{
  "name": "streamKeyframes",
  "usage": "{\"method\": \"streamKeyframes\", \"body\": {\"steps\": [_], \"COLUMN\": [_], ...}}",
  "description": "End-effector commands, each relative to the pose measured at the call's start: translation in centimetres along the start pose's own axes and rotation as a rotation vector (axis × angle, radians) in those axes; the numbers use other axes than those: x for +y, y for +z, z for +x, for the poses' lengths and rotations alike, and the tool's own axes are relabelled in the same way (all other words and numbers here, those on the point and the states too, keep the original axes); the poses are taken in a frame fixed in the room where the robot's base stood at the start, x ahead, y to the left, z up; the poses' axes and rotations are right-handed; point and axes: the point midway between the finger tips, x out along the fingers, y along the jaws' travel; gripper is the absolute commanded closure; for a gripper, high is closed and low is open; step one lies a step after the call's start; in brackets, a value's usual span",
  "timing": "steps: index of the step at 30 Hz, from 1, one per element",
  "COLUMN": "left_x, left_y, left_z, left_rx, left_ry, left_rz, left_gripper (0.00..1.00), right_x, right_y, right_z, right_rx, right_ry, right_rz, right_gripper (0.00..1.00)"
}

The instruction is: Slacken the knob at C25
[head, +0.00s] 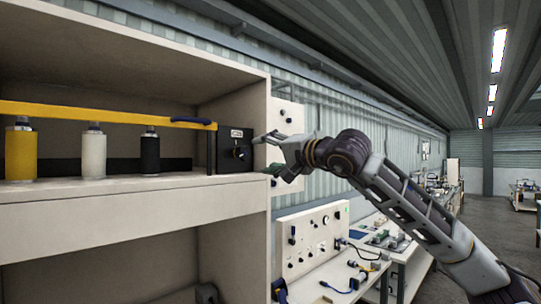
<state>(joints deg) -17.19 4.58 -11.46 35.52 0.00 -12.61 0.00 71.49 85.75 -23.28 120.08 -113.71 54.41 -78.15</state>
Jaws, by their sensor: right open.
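A black box (228,160) with a small pale label stands at the right end of the cream shelf. A small dark knob (240,153) sits on its front face. The label's writing is too small to read, so I cannot tell whether this is C25. My right gripper (266,154) is open and empty, just to the right of the box. Its fingers point left towards the knob and appear apart from it. My left gripper is not in view.
Yellow (21,153), white (94,154) and black (150,155) canisters stand on the shelf (120,215). A cream control panel (312,240) stands below my right arm.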

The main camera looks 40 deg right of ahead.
Motion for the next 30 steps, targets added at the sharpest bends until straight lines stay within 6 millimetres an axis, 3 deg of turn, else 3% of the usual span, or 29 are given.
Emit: {"method": "streamKeyframes", "body": {"steps": [30], "left_x": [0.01], "left_y": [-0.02], "left_z": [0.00], "left_rx": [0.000], "left_ry": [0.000], "left_rz": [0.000], "left_gripper": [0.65], "right_x": [-0.03], "right_y": [0.04], "right_z": [-0.72], "right_rx": [0.000], "right_ry": [0.000], "right_rz": [0.000], "right_gripper": [0.34]}}
